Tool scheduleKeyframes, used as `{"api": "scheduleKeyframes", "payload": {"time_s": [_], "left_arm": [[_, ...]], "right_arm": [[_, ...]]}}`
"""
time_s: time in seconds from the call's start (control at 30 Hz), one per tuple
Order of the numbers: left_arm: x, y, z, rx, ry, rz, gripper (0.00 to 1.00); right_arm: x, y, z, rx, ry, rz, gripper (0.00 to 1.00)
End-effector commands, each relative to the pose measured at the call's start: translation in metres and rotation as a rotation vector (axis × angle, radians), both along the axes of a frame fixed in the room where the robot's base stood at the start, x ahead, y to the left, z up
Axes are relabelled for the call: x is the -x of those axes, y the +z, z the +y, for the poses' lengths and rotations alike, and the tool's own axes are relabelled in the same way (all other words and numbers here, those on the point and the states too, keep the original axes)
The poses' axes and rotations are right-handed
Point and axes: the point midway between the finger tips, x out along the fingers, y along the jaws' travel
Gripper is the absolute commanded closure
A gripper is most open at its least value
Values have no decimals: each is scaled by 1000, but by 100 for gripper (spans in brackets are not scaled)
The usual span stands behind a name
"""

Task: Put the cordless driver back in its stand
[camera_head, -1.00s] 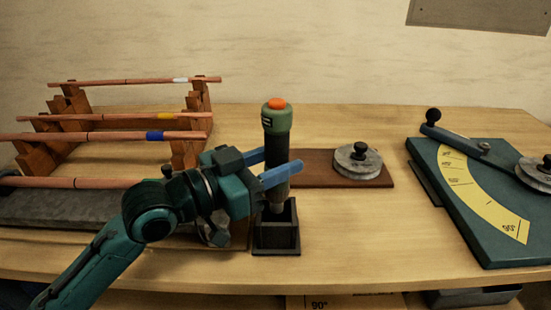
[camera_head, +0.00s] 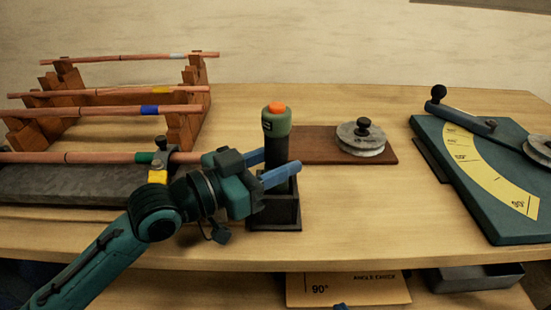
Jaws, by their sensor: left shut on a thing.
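The cordless driver (camera_head: 276,125) is an upright dark cylinder with a green top section and an orange cap. Its lower end is down inside the stand (camera_head: 275,212), a small dark square holder on the bench. My left gripper (camera_head: 275,167) is shut on the driver's dark body, its blue fingers on either side, just above the stand's rim. The driver's bottom is hidden by the stand and fingers. My right gripper is not in view.
A wooden rack with copper pipes (camera_head: 110,93) stands at the left, above a grey block (camera_head: 70,185). A brown board with a round disc (camera_head: 361,138) lies right of the driver. A teal bending plate (camera_head: 470,170) is at the right.

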Motion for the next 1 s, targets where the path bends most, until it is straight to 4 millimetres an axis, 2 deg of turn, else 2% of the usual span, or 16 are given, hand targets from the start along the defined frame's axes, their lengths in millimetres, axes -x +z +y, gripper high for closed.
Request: {"api": "scheduleKeyframes", "payload": {"time_s": [0.13, 0.17, 0.43, 0.83, 1.0], "left_arm": [[0, 3, 0, 4, 0, -4, 89], [0, 3, 0, 4, 0, -4, 60], [0, 1, 0, 2, 0, -2, 38], [0, -1, 1, -2, 0, 2, 37], [8, -2, 15, -2, 2, 2, 37]], "right_arm": [[1, 0, 0, 1, -1, 2, 100], [1, 0, 0, 1, -1, 2, 100], [1, 0, -1, 3, 1, 2, 100], [0, -1, -1, 3, 1, 3, 100], [-1, -2, -1, 4, 2, -3, 100]]}}
